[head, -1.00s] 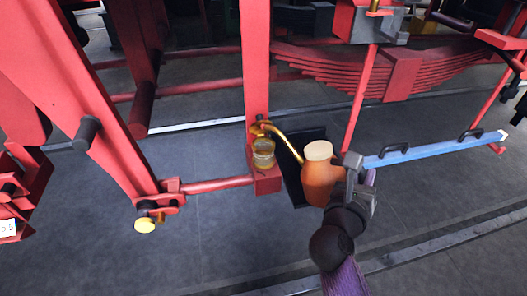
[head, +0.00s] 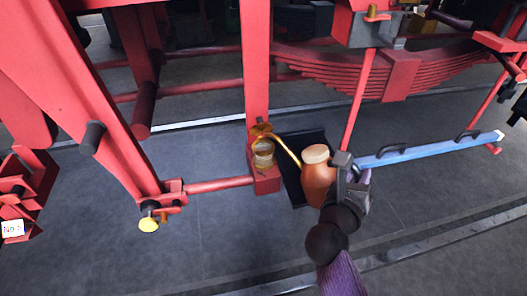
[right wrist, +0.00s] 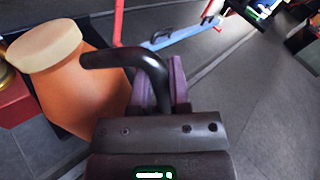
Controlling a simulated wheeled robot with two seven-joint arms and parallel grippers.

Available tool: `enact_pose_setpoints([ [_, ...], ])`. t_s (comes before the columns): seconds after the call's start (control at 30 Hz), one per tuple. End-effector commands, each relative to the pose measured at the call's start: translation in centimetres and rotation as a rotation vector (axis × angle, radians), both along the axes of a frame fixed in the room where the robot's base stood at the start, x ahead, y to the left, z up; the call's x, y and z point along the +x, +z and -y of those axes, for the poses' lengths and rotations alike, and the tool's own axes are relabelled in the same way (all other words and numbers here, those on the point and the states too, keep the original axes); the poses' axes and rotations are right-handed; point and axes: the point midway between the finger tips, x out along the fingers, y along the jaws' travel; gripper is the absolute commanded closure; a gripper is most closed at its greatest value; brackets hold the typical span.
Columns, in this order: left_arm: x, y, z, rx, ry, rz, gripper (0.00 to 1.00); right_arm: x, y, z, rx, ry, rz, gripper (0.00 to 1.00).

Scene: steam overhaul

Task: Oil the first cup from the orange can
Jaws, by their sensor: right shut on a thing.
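The orange can (head: 316,185) with a pale lid is upright in my right gripper (head: 345,172), which is shut on its black handle. The handle (right wrist: 115,57) shows between the purple fingers in the right wrist view, beside the can's body (right wrist: 80,90). The can's thin brass spout (head: 287,148) reaches left to a small glass-and-brass cup (head: 263,158) on a red block at the foot of a red post. The spout's curved end is at the cup's top; I cannot tell whether it touches or whether oil flows. My left gripper is out of view.
A dark tray (head: 291,185) lies on the floor behind the can. A blue bar (head: 425,149) with black handles is to the right. A red rod (head: 220,184) runs left from the block to a yellow-capped fitting (head: 149,224).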

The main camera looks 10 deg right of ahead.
Motion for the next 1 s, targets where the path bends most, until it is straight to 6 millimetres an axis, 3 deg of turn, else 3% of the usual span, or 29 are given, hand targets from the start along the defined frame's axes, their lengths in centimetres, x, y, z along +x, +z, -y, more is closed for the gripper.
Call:
enact_pose_setpoints([
  [0.57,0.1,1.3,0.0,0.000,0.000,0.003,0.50,0.2,0.6,-0.1,-0.027,0.000,-0.035,1.00],
  [1.0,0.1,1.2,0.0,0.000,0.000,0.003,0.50,0.2,0.4,-0.1,-0.029,0.000,-0.038,1.00],
])
